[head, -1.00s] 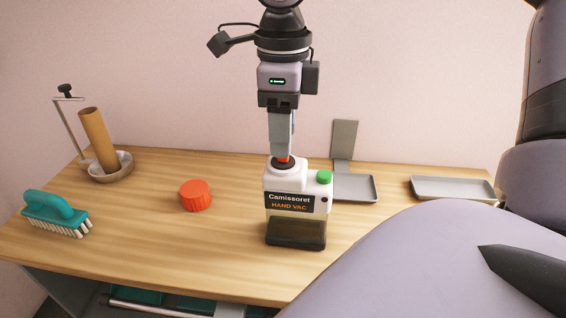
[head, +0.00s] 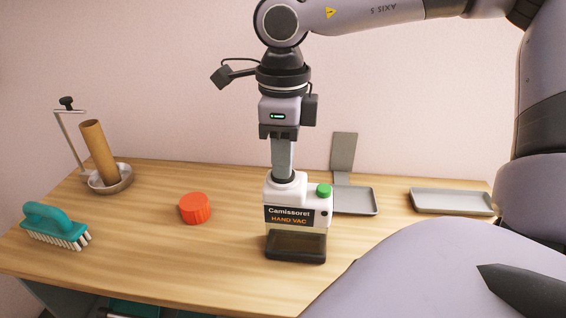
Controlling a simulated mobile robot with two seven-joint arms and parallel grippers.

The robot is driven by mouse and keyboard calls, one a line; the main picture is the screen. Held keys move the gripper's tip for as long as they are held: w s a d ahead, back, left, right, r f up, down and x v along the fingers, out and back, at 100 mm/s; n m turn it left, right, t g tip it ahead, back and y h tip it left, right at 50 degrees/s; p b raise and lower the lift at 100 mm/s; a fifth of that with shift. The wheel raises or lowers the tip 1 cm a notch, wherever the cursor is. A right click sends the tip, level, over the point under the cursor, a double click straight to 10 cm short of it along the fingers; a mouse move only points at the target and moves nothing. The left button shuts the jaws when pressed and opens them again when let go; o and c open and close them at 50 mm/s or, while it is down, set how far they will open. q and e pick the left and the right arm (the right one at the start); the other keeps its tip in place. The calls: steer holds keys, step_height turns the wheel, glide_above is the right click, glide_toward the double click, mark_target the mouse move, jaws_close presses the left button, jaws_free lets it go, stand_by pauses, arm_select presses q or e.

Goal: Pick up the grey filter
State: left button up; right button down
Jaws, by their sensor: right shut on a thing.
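The white hand vacuum (head: 298,205) stands upright on the table, with a dark label, a green button and a dark clear bin at its base. My right gripper (head: 284,176) points straight down into the round dark-rimmed opening on its top. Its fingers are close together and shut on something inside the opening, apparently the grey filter. The filter itself and the fingertips are hidden by the rim. My left gripper is not in view.
An orange-red cap (head: 195,208) lies left of the vacuum. A teal brush (head: 54,226) and a bowl (head: 124,177) with a cardboard roll (head: 97,152) are further left. A grey dustpan-like tray (head: 355,201) and a shallow tray (head: 452,202) stand behind right.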

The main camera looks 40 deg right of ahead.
step_height(320, 180, up, 20)
steer(key=p, duration=0.1)
